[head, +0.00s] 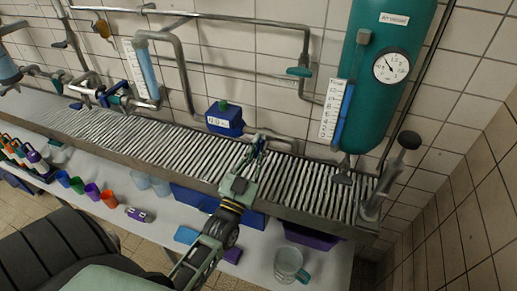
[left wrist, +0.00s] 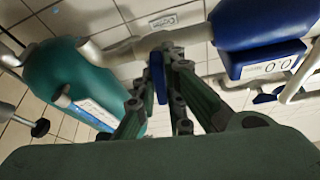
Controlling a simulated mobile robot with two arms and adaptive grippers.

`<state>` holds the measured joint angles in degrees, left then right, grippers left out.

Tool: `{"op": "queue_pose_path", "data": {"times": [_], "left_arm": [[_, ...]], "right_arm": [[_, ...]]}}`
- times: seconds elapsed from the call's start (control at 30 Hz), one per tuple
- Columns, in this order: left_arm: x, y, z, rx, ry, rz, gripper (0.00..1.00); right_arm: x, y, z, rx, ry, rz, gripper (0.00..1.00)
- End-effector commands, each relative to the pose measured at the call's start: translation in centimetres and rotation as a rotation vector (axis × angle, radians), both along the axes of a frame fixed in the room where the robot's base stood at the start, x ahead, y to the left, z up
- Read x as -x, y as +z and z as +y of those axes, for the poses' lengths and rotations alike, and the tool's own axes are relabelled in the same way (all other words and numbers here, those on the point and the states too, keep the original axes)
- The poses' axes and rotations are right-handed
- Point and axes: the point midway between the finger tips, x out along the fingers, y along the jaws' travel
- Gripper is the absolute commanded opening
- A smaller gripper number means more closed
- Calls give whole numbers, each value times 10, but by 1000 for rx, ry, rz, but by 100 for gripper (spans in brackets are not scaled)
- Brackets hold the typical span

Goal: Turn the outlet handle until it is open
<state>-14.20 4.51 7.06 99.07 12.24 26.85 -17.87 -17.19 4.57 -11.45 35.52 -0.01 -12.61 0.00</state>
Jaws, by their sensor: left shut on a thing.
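The outlet handle (left wrist: 158,77) is a flat blue lever on a grey pipe, seen in the left wrist view between my fingers. My left gripper (head: 259,143) is in the middle of the head view, just right of the blue flow meter box (head: 225,118), at the pipe. In the left wrist view my left gripper (left wrist: 167,62) is shut on the handle. In the head view the fingers mostly hide the handle, so its exact angle is hard to tell. My right gripper does not show.
A teal air vessel (head: 385,75) with a round gauge (head: 392,66) stands to the right on the tiled wall. A grated trough (head: 200,155) runs below the pipe. A bench below holds several cups and a glass jug (head: 288,263). A black-knobbed lever (head: 408,140) rises at the right end.

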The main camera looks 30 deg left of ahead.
Motion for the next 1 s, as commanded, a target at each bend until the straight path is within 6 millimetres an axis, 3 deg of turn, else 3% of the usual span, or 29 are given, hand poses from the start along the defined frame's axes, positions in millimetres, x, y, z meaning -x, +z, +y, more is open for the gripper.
{"op": "queue_pose_path", "data": {"times": [0.4,0.97,1.0], "left_arm": [[0,-2,0,186,0,-41,0],[0,-2,0,216,-2,-46,0],[0,-2,0,216,-2,-46,13]], "right_arm": [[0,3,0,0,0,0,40],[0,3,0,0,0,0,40],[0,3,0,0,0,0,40]]}}
